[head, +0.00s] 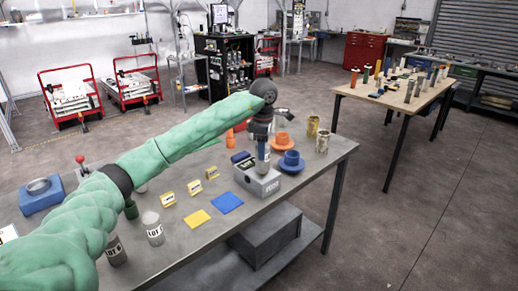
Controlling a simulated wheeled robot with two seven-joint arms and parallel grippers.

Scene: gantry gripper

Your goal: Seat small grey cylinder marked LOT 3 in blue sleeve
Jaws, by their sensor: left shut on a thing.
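My left gripper (262,141) points down over the grey block (262,188) near the right end of the bench. It is shut on a small grey cylinder (263,163), which stands upright at the block's top. I cannot tell whether its lower end is inside the block or just above it, and its marking is not legible. The blue sleeve (291,159), on a wide blue flange, stands just right of the block, apart from the gripper. My right gripper is not in view.
An orange flanged sleeve (283,139) is behind the blue one. Two larger grey LOT cylinders (153,231) stand at front left. Brass-coloured cylinders (322,142) stand at the right edge.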

